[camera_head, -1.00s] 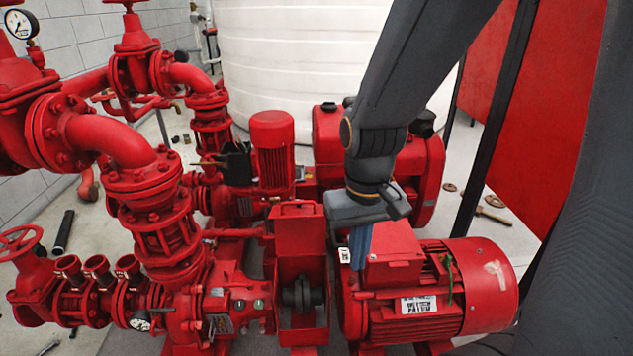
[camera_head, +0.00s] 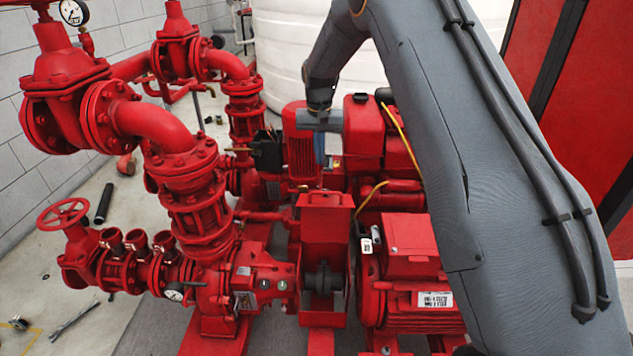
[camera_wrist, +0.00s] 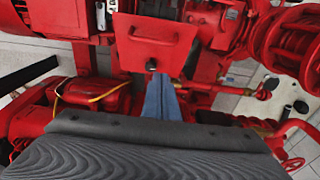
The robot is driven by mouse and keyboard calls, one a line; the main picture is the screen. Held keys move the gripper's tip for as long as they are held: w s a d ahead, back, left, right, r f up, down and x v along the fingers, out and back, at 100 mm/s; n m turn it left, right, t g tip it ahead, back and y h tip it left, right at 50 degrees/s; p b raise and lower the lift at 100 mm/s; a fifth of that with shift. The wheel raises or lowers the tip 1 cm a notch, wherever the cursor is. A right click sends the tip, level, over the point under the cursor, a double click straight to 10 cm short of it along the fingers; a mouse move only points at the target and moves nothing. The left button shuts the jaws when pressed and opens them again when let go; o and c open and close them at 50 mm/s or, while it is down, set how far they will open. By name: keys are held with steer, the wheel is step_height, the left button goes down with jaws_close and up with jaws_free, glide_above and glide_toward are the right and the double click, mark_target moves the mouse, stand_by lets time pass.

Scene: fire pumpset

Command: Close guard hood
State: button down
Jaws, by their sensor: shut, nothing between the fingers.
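The red guard hood (camera_head: 325,218) stands raised behind its red housing, with the dark shaft coupling (camera_head: 323,280) exposed in front and below. In the wrist view the fingers (camera_wrist: 160,98) are together, just below the hood's edge. They appear empty; I cannot tell whether they touch the hood.
A red motor (camera_head: 410,265) stands right of the housing, and a red pump (camera_head: 245,285) with pipes stands left. A second red motor (camera_head: 300,150) is close to my gripper. A yellow cable (camera_head: 372,195) runs behind the hood. A white tank (camera_head: 290,45) stands at the back.

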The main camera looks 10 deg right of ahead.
steer(key=w, duration=0.1)
steer(key=p, duration=0.3)
glide_above(316, 201)
steer(key=w+d, duration=0.1)
steer(key=w, duration=0.3)
step_height(316, 201, down, 10)
steer(key=shift+r, duration=0.1)
steer(key=shift+s, duration=0.3)
steer(key=shift+s+a+r+p, duration=0.15)
steer(key=shift+s+p, duration=0.35)
steer(key=shift+s, duration=0.25)
steer(key=shift+s+a+r+p, duration=0.15)
steer(key=shift+s+p, duration=0.3)
steer(key=shift+s, duration=0.4)
steer(key=shift+a, duration=0.1)
